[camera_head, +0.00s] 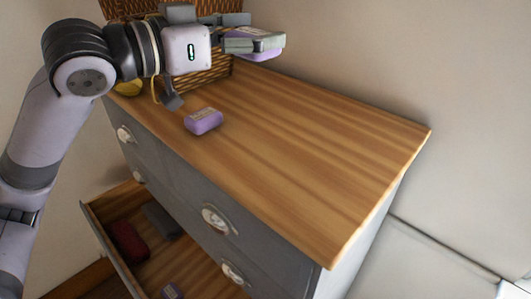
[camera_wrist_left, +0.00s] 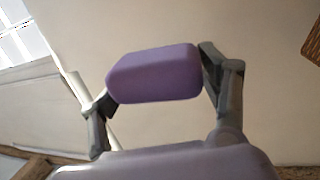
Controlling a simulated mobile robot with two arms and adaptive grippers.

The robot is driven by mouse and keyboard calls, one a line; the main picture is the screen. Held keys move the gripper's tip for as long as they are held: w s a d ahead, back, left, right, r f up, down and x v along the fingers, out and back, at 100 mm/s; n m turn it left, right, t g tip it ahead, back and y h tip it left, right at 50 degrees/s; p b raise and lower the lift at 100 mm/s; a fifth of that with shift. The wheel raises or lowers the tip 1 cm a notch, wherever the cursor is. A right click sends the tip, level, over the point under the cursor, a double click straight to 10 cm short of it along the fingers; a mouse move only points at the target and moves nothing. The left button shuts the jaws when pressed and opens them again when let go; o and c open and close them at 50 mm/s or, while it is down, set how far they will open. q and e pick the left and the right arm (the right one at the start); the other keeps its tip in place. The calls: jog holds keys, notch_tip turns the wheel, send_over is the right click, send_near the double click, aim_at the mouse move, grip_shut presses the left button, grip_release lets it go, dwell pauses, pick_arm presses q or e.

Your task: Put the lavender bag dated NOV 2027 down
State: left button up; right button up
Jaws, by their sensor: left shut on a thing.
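My left gripper (camera_head: 243,42) is shut on a lavender bag (camera_head: 262,50), held up at the far end of the dresser top, in front of the wicker basket. In the left wrist view the purple bag (camera_wrist_left: 152,75) sits between the two fingers. A pale label shows on its upper side in the head view, but I cannot read its date. A second lavender bag (camera_head: 203,121) with a pale label lies on the dresser top (camera_head: 300,130), below and apart from the gripper. My right gripper is not in view.
A wicker basket (camera_head: 222,66) stands at the back of the dresser top, partly hidden by my arm. The dresser top's right side is clear.

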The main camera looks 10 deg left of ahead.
pick_arm(q)
jog(key=shift+s+a+f, duration=0.25)
jog(key=shift+a+f, duration=0.1)
jog(key=shift+f, duration=0.05)
send_over(255, 159)
notch_tip(255, 159, down, 8)
notch_tip(255, 159, down, 6)
jog(key=shift+r, duration=0.1)
jog(key=shift+f, duration=0.65)
notch_tip(255, 159, down, 3)
jog(key=shift+r+p, duration=0.2)
jog(key=shift+p, duration=0.3)
jog(key=shift+f+p, duration=0.3)
jog(key=shift+f, duration=0.2)
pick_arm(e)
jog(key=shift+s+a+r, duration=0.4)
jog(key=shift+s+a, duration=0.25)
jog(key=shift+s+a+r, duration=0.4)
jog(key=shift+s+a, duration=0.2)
pick_arm(q)
jog(key=shift+f, duration=0.1)
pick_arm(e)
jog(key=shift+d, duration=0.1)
